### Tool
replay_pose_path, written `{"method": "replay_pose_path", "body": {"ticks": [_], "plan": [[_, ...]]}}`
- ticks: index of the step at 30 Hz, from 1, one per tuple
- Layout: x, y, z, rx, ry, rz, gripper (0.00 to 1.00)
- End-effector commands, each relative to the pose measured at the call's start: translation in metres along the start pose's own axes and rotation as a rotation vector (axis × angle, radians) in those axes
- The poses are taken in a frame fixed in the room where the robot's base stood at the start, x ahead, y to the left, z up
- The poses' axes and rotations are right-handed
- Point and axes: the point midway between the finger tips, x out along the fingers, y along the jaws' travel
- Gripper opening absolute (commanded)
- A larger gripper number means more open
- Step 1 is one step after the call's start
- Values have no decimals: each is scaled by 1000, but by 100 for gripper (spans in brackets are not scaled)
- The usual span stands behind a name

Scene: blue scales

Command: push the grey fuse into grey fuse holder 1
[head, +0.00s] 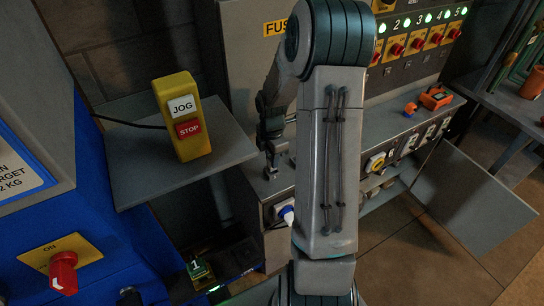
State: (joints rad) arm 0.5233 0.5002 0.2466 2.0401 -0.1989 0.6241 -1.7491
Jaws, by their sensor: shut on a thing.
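My gripper (271,168) points down at the grey bench top, left of my upright arm link. It is shut on a small grey piece, which I take to be the grey fuse; its shape is too small and dark to make out. I cannot tell whether the fuse touches a holder. Grey fuse holder 1 cannot be made out; my arm covers much of the bench and the panel behind it.
A yellow JOG/STOP box (182,117) stands on a grey shelf (127,172) close left of my gripper. Behind is a panel with numbered red switches (415,43). An orange item (435,97) lies on the bench at right. A blue machine (100,255) fills the lower left.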

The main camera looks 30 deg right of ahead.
Motion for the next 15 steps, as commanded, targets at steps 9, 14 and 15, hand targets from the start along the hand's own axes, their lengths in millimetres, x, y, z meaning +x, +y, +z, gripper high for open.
{"method": "replay_pose_path", "body": {"ticks": [9, 14, 15], "plan": [[5, 0, 0, 0, 0, 0, 0], [9, 0, 0, 0, 0, 0, 0], [10, 0, 0, 0, 0, 0, 0]]}}
